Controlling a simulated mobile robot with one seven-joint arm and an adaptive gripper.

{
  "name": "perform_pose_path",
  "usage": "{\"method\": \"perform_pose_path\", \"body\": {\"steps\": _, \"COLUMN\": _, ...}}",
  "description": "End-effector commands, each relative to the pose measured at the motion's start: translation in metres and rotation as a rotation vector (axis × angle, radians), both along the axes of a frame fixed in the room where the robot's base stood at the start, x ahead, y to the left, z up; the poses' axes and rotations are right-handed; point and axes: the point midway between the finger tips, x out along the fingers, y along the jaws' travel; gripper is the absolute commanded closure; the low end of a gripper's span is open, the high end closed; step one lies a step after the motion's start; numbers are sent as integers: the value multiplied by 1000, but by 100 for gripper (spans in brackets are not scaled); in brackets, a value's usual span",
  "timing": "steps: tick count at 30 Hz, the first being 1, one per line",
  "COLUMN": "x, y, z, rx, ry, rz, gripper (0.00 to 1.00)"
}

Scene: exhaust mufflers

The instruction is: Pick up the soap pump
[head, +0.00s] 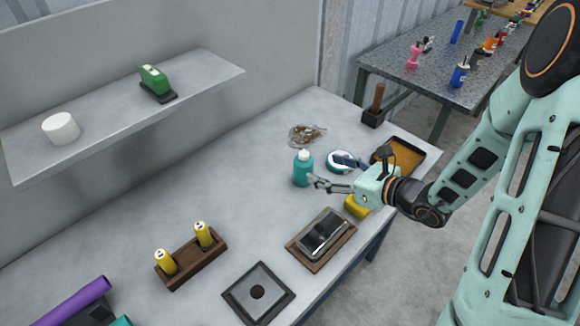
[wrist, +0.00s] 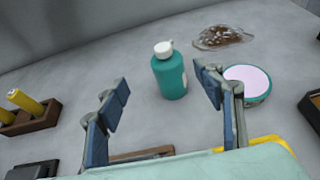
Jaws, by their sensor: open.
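The soap pump is probably the teal bottle with a white top (head: 303,169), standing upright on the grey workbench (head: 200,225). In the wrist view the teal bottle (wrist: 169,72) stands ahead, between the two fingers in the picture and beyond their tips. My gripper (head: 322,184) is just to the right of the bottle in the head view, low over the bench. The wrist view shows my gripper (wrist: 160,85) open, with its blue finger pads wide apart and nothing between them. I see no contact with the bottle.
A round teal-rimmed tin (wrist: 248,82) and a brown clear-wrapped item (wrist: 222,37) lie right of the bottle. A yellow object (head: 356,206) lies below my gripper. A wooden tray (head: 293,246) and a holder with yellow cylinders (head: 191,266) stand nearer. Bench left of the bottle is clear.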

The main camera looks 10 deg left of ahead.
Motion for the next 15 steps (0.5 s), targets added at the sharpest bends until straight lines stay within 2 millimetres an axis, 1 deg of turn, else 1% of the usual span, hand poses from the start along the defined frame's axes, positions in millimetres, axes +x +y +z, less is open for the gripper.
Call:
{"method": "perform_pose_path", "body": {"steps": 9, "x": 23, "y": 35, "z": -19, "rx": 2, "ry": 5, "rz": -5, "gripper": 38}}
{"method": "perform_pose_path", "body": {"steps": 15, "x": 30, "y": 43, "z": -23, "rx": 3, "ry": 4, "rz": -5, "gripper": 38}}
